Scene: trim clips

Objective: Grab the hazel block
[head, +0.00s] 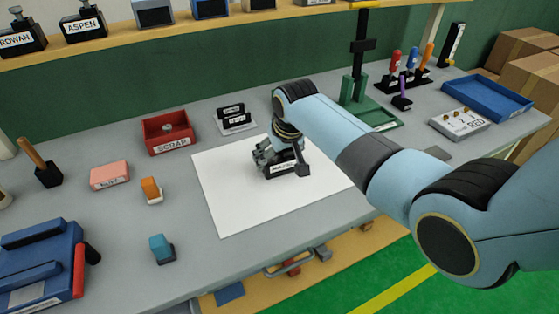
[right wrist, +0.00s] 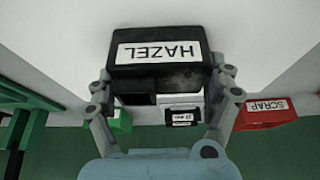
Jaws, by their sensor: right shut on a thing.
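The hazel block (head: 283,169) is black with a white label, partly hidden by my gripper in the head view. It sits over the white mat (head: 222,203) near the middle of the bench. In the right wrist view the block (right wrist: 160,82) shows its HAZEL label between the two fingers. My right gripper (head: 282,158) is shut on the block; its fingers (right wrist: 160,86) lie against the block's two sides. I cannot tell whether the block touches the mat. My left gripper is not in view.
A red SCRAP bin (head: 169,145) and a small rack with black labelled blocks (head: 234,113) stand behind the mat. A green stand (head: 372,120) is at the back right, a blue tray (head: 487,98) farther right. Orange (head: 151,187) and teal (head: 161,243) items lie left of the mat.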

